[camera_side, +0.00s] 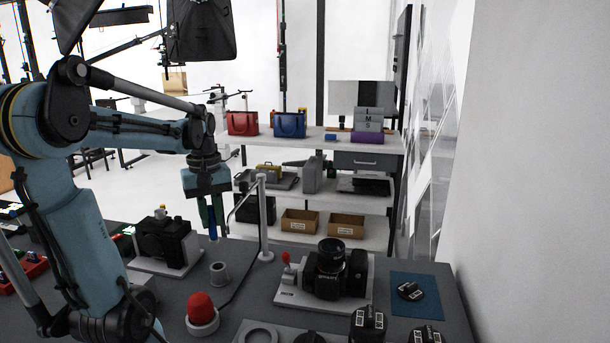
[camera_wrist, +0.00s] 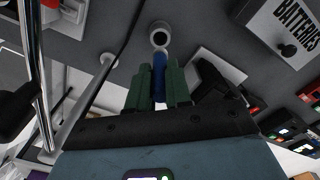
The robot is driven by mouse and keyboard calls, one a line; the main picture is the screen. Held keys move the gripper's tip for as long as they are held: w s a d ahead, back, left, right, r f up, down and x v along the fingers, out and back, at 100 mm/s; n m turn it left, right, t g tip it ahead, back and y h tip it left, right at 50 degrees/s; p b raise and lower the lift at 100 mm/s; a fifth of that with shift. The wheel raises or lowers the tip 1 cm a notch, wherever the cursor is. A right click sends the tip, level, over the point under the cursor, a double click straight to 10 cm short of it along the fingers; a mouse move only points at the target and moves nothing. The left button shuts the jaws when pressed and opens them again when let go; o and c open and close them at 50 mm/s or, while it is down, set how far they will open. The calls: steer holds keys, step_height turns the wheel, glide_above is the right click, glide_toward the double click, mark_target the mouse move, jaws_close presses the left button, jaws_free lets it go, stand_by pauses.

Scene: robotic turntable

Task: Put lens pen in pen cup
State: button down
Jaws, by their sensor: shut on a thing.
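My gripper (camera_side: 211,210) is shut on the blue lens pen (camera_side: 213,228), which hangs upright, tip down, between its green fingers. The pen also shows between the fingers in the wrist view (camera_wrist: 158,78). The grey pen cup (camera_side: 219,276) stands on the dark table below the gripper, its open mouth facing up. In the side view the pen's tip is above the cup, slightly left of its middle, with a gap between. In the wrist view the cup (camera_wrist: 160,36) lies just beyond the pen's end. The pen's upper part is hidden by the fingers.
A camera on a white base (camera_side: 163,244) stands left of the cup. A red-domed button (camera_side: 201,309) is in front of it. A silver post (camera_side: 264,218) stands close on the right, with a black camera (camera_side: 331,270) beyond it. A cable runs beside the cup.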

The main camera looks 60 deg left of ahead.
mark_target(214, 239)
steer(key=shift+f, duration=2.75)
steer(key=shift+f, duration=2.55)
steer(key=c, duration=1)
jaws_free()
steer(key=shift+o, duration=0.2)
steer(key=shift+r, duration=6.05)
